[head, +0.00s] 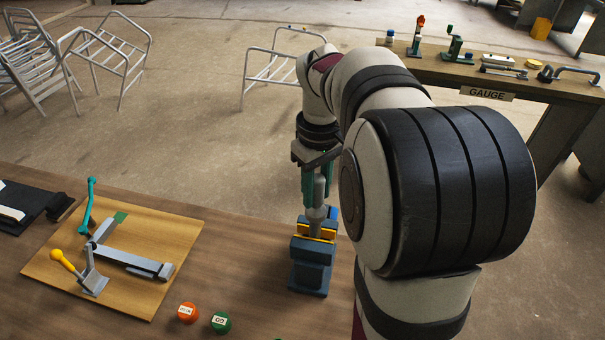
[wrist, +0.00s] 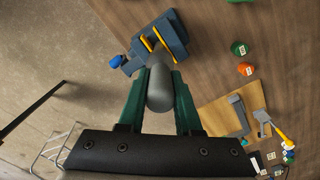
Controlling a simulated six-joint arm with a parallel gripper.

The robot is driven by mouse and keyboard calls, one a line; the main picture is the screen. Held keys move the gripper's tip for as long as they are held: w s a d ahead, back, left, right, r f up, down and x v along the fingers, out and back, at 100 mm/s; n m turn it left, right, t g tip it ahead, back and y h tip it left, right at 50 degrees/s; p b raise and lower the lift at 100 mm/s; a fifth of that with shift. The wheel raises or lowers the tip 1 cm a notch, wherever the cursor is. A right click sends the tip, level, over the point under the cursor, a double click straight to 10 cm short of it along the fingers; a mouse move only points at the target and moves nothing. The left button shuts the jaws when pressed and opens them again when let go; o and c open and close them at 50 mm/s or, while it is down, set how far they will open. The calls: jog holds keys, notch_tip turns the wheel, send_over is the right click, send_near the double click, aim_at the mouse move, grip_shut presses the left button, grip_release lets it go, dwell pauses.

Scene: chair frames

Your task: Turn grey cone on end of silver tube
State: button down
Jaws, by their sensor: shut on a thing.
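My gripper (head: 317,192) points down above the blue vise (head: 309,277), which stands on the wooden bench. In the wrist view its two green fingers (wrist: 160,82) are shut on the grey cone (wrist: 160,92), one on each side. The cone's rounded end faces the camera. The silver tube (wrist: 163,56) shows only as a short grey piece beyond the cone, between the vise's yellow jaw pads (wrist: 147,43). How far the cone sits over the tube cannot be told.
A board (head: 185,228) with a toggle clamp and a yellow-knobbed lever lies to the left. An orange button (head: 187,312) and a green button (head: 221,322) stand between it and the vise. A gauge table (head: 455,75) and chair frames (head: 110,55) stand beyond the bench.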

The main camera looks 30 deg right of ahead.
jog(key=n, duration=0.6)
jog(key=shift+n, duration=0.3)
jog(key=m, duration=0.8)
